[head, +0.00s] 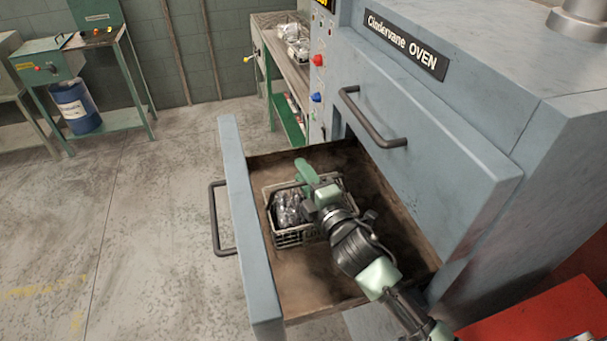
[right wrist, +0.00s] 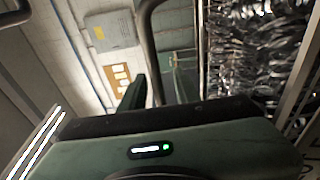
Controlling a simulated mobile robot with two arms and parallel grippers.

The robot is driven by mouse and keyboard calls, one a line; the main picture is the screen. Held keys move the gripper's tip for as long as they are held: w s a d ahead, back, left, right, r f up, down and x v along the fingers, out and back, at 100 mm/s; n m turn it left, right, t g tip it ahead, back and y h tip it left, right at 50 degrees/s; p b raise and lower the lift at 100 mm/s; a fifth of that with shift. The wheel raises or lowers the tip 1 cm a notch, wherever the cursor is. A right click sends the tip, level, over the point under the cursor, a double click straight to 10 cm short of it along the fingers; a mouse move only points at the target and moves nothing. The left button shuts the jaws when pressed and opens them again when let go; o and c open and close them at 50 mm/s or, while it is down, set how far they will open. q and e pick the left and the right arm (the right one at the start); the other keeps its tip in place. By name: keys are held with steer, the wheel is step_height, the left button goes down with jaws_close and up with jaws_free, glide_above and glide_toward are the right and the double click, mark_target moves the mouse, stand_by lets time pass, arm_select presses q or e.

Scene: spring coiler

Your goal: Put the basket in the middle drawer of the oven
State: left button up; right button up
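The basket (head: 284,237) is a wire one filled with shiny metal parts. It sits inside the pulled-out oven drawer (head: 259,270), towards its far left part. The drawer is below a closed one with a dark handle. My right gripper (head: 306,172) reaches down over the basket's right and far side and hides part of it. In the right wrist view its two fingers (right wrist: 158,88) are apart, with a grey bar showing between or behind them. The basket's wire side and metal parts (right wrist: 250,60) are just right of the fingers. My left gripper is not in view.
The upper oven drawer (head: 440,150) is shut and stands close above the right of the open one. A red surface (head: 545,315) is at the lower right. A bench (head: 285,50) stands behind. The floor left of the drawer is clear.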

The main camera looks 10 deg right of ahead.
steer(key=shift+s+r, duration=0.1)
steer(key=shift+s, duration=0.05)
steer(key=s+d+b, duration=0.2)
steer(key=s, duration=0.9)
steer(key=shift+s+d, duration=0.2)
steer(key=shift+s, duration=0.1)
steer(key=shift+r, duration=0.1)
